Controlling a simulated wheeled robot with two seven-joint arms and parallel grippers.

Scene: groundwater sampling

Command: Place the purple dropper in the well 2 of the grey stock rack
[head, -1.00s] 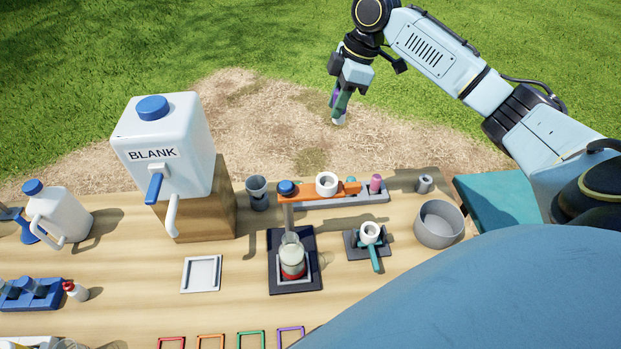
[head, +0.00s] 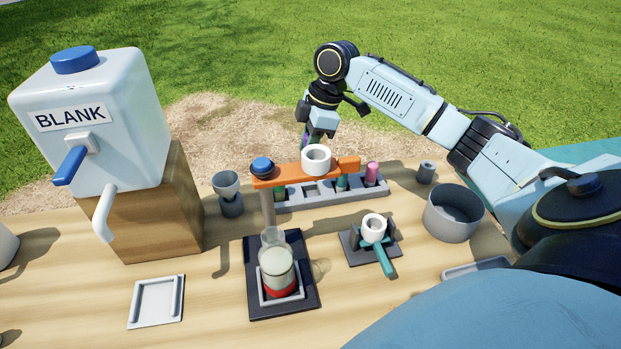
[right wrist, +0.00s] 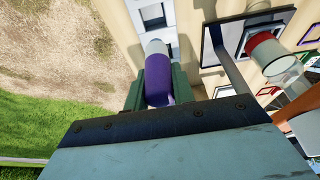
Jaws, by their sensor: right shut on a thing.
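My right gripper (head: 306,138) is shut on the purple dropper (right wrist: 158,78), which points tip-down between its green fingers in the right wrist view. In the head view the gripper is behind the orange arm, near the far side of the grey stock rack (head: 328,201), and the dropper is mostly hidden. The rack holds a green item at its left, a teal one right of middle and a pink one (head: 372,172) at its right. A square well left of middle looks empty. The rack (right wrist: 152,17) shows ahead of the dropper's pale tip in the wrist view. My left gripper is out of view.
An orange arm (head: 290,174) with a white ring (head: 316,158) stands in front of the rack. A jar (head: 276,270) sits below it. A grey cup (head: 229,200) is left of the rack, a grey bowl (head: 453,214) right. The BLANK container (head: 100,120) stands at left.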

